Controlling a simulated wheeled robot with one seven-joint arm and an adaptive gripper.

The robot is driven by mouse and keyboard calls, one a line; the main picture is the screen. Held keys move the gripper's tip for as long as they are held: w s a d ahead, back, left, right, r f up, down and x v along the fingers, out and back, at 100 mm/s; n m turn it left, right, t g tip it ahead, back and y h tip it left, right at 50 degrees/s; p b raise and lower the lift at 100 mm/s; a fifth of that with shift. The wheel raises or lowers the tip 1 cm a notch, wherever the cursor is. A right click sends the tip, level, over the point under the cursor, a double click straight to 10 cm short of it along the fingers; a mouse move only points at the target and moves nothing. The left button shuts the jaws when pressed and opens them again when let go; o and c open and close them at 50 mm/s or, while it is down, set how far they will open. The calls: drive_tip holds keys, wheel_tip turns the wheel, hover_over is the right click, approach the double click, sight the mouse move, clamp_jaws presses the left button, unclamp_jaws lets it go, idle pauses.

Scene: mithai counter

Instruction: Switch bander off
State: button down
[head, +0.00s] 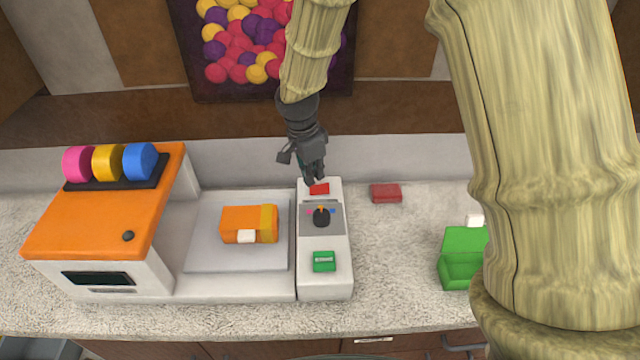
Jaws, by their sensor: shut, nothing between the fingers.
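The bander (110,235) stands on the counter at the left, with an orange top and a white body. Its white control panel (325,282) is at the right end. The panel has a red button (319,188) at the back, a black knob (321,216) in the middle and a green button (324,261) at the front. My gripper (315,178) is shut and empty, pointing down at the back end of the panel, right by the red button. I cannot tell whether the fingertips touch the button.
An orange box (240,222) with a yellow band and white label lies on the bander's grey plate (205,258). Pink, yellow and blue rolls (108,162) sit on top. A red block (386,193) and a green item (462,262) lie to the right, with clear counter between.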

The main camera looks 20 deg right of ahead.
sight(313, 189)
drive_tip(key=shift+r+p, duration=1.45)
drive_tip(key=shift+r, duration=0.85)
